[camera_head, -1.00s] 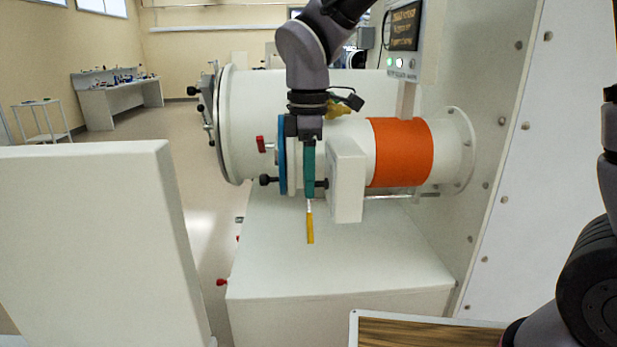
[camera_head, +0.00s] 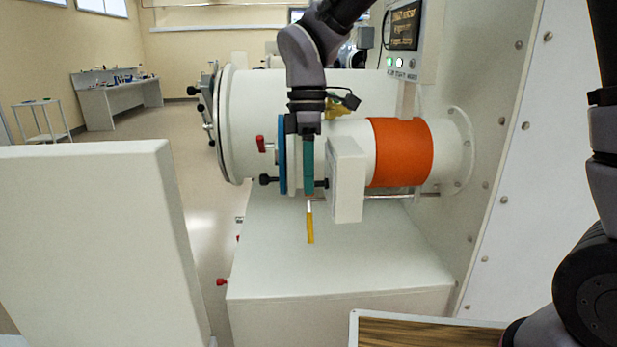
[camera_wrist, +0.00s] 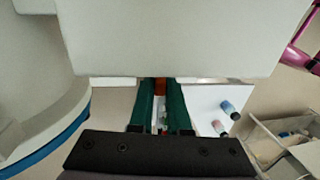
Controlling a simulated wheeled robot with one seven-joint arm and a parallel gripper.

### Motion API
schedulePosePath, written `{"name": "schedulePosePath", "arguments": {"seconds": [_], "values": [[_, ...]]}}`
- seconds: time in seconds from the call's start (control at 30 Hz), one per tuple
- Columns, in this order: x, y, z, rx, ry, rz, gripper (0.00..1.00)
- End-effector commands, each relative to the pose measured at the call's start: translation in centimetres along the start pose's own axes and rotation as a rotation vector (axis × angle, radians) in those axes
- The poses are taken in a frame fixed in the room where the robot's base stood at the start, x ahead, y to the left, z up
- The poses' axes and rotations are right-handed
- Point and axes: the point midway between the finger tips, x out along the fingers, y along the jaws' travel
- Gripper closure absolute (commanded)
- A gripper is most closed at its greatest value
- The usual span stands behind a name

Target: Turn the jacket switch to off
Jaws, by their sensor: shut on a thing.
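The orange jacket (camera_head: 400,152) wraps the white tube on the right. A pale switch box (camera_head: 346,180) stands in front of the tube; it also fills the top of the wrist view (camera_wrist: 165,38). My gripper (camera_head: 308,190) points down just left of the box, its green fingers close together. In the wrist view my gripper (camera_wrist: 161,92) has a small red-brown piece (camera_wrist: 160,87) between its fingertips, by the box's edge. I take this for the jacket switch, gripped; its setting is hidden. A yellow-ended rod (camera_head: 310,227) shows below the fingers.
A blue ring (camera_head: 282,155) and a black knob (camera_head: 267,180) are close left of my gripper. A display panel (camera_head: 405,40) with lit lamps is above the jacket. A white block (camera_head: 258,250) lies below. A pale panel (camera_head: 90,240) stands at the left.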

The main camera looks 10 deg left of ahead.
Motion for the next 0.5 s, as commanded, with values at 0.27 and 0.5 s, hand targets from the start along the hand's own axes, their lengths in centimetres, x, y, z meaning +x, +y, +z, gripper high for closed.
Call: {"name": "schedulePosePath", "arguments": {"seconds": [0.27, 0.5], "values": [[-0.01, 0.47, -0.03, 0.003, 0.004, -0.192, 1.00], [0.00, 0.61, -0.02, 0.001, 0.003, -0.310, 1.00]]}}
